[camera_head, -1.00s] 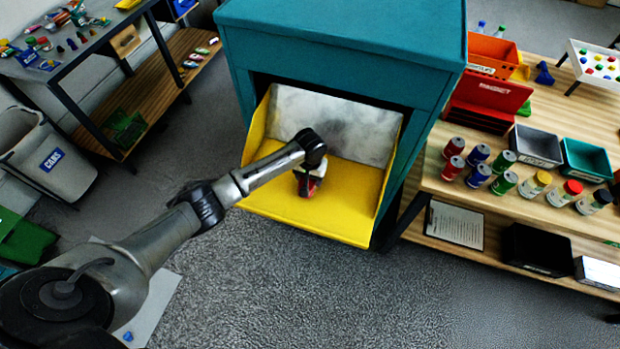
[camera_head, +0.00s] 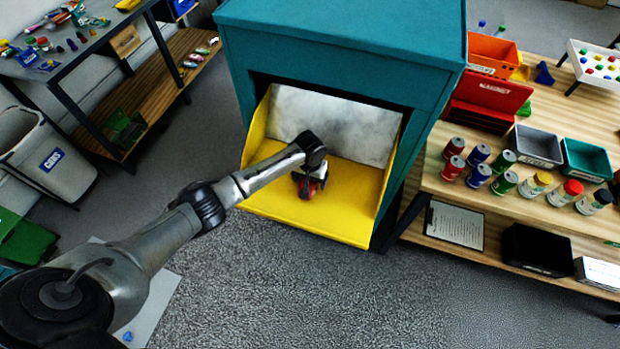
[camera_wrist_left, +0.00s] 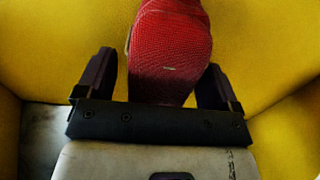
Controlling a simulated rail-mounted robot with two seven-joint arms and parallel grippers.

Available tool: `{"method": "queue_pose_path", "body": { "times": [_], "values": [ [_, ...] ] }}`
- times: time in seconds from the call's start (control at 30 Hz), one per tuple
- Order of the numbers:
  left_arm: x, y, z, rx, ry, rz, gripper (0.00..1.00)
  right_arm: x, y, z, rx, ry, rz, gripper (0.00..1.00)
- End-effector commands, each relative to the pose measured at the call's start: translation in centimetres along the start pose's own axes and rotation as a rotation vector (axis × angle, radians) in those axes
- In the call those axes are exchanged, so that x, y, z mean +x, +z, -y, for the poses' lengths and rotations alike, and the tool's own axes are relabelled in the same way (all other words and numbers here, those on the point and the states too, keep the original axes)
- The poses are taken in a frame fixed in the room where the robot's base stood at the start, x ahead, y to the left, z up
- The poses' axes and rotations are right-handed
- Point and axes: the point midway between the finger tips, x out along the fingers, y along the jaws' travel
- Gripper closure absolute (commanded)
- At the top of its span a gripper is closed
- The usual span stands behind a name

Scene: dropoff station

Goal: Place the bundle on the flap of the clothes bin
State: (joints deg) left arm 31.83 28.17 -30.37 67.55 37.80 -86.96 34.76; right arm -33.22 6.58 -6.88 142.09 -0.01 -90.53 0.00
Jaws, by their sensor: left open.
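The red bundle (camera_head: 308,189) lies on the yellow flap (camera_head: 348,211) of the teal clothes bin (camera_head: 340,38). In the left wrist view the bundle (camera_wrist_left: 170,58) is a red, ribbed-textured shape against the yellow surface. My left gripper (camera_wrist_left: 157,80) is open, with one dark finger on each side of the bundle and a visible gap on both sides. In the head view my left gripper (camera_head: 309,176) is low over the flap and partly hides the bundle. My right gripper is not in view.
The flap has raised yellow side walls and a grey metal back panel (camera_head: 335,122). A wooden shelf (camera_head: 445,183) with cans, jars and trays stands close on the right. A grey cans bin (camera_head: 50,160) stands at the left.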

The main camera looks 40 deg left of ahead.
Motion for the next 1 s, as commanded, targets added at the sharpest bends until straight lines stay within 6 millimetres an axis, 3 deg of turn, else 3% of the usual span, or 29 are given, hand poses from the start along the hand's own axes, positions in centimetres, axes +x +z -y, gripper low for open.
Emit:
{"method": "queue_pose_path", "body": {
  "times": [0.17,0.63,1.0],
  "values": [
    [-1.4,-0.1,0.0,0.001,0.0,-0.002,0.13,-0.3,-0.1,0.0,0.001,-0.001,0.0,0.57],
    [-9.7,-0.1,0.0,0.0,0.001,-0.003,0.13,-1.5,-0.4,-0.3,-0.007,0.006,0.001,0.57],
    [-12.3,0.0,0.0,0.0,0.001,0.0,0.13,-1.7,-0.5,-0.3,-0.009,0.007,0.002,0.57]
  ]
}}
